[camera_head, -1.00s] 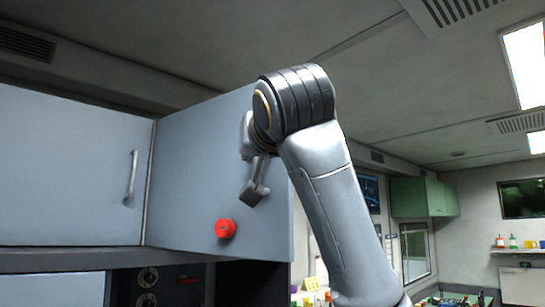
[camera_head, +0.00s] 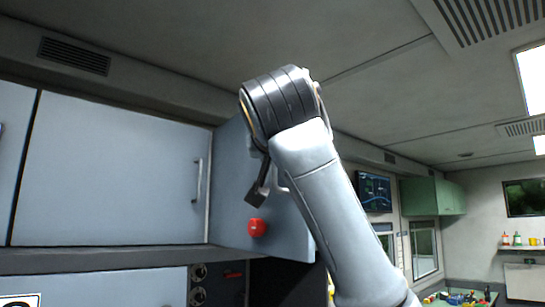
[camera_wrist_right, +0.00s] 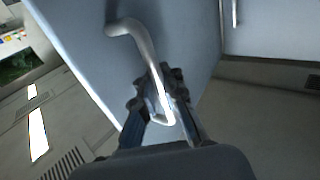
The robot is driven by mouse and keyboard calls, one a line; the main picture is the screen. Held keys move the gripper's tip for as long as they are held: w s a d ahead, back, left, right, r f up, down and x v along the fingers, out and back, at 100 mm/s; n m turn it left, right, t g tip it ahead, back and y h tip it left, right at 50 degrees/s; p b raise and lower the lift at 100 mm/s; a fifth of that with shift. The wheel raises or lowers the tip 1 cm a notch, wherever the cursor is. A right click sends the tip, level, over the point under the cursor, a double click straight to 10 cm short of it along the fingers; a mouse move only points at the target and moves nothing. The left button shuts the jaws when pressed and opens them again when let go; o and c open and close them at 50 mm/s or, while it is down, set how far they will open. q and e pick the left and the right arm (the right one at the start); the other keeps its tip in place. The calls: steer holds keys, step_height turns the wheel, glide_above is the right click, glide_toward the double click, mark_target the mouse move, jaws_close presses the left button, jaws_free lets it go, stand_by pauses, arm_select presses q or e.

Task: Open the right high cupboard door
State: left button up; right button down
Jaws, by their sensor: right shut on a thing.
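The right high cupboard door (camera_head: 232,190) is a pale blue panel in the head view, standing out at an angle from the neighbouring cupboard front. A red round knob (camera_head: 257,227) sits low on it. My right gripper (camera_wrist_right: 160,95) is shut around the door's bent metal handle (camera_wrist_right: 136,33) in the right wrist view. In the head view, my right arm covers part of the door, and the handle shows only partly beside the dark fingers. The cupboard's inside is hidden behind the door. My left gripper is not in view.
A flat cupboard door (camera_head: 110,170) with an upright handle (camera_head: 197,181) stands shut to the left. The ceiling (camera_head: 370,85) runs above. Farther right are a screen (camera_head: 373,191), a green cupboard (camera_head: 433,196) and a cluttered counter.

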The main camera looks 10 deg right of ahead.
steer(key=shift+d+r, duration=0.1)
steer(key=shift+d, duration=0.05)
steer(key=c, duration=1.7)
jaws_free()
steer(key=shift+s, duration=0.3)
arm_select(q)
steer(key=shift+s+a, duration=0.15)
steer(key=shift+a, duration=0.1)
arm_select(e)
steer(key=s, duration=0.8)
steer(key=s+a, duration=0.1)
steer(key=s, duration=0.3)
